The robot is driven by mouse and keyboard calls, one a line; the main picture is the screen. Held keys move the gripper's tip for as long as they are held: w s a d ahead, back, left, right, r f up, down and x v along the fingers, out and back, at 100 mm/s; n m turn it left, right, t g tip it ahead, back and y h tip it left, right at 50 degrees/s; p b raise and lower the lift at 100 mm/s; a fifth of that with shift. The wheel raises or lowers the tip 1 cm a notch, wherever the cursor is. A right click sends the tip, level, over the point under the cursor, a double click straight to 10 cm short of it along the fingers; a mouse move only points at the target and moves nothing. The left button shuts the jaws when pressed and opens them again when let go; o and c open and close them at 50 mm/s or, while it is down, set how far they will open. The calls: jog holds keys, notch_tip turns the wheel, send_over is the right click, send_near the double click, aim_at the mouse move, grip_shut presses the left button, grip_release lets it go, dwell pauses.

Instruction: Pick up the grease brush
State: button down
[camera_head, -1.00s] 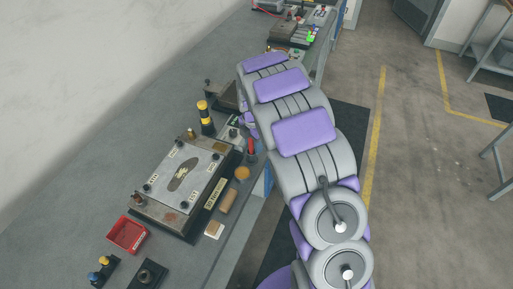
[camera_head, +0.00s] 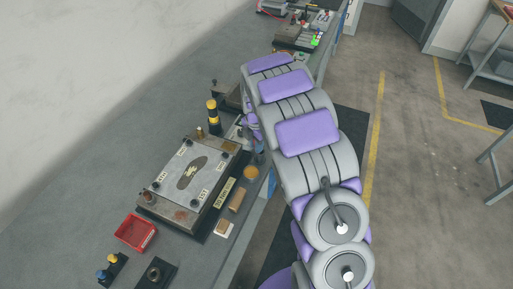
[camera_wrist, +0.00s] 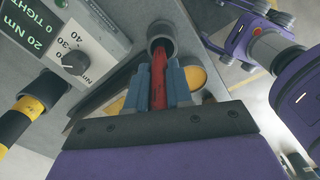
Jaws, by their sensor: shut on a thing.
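The grease brush shows in the wrist view as a red handle (camera_wrist: 158,76) with one end at the mouth of a dark grey cup (camera_wrist: 161,41). I cannot tell how deep it sits in the cup, and its bristles are hidden. My gripper (camera_wrist: 156,88) is shut on the red handle, with a blue-grey finger on each side of it. In the head view my arm reaches over the bench edge and covers most of the brush and cup.
A torque box with a dial (camera_wrist: 75,62) and a yellow-and-black post (camera_wrist: 22,115) stand close left of my gripper. A yellow round pad (camera_wrist: 194,79) lies behind the fingers. A plate fixture (camera_head: 190,176) and a red tray (camera_head: 136,233) are on the bench.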

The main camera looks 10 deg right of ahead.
jog(key=shift+d, duration=1.05)
notch_tip(320, 180, up, 10)
jog(key=p, duration=0.2)
send_over(260, 154)
jog(key=shift+w, duration=0.15)
jog(key=shift+a, duration=0.1)
dwell(0.9)
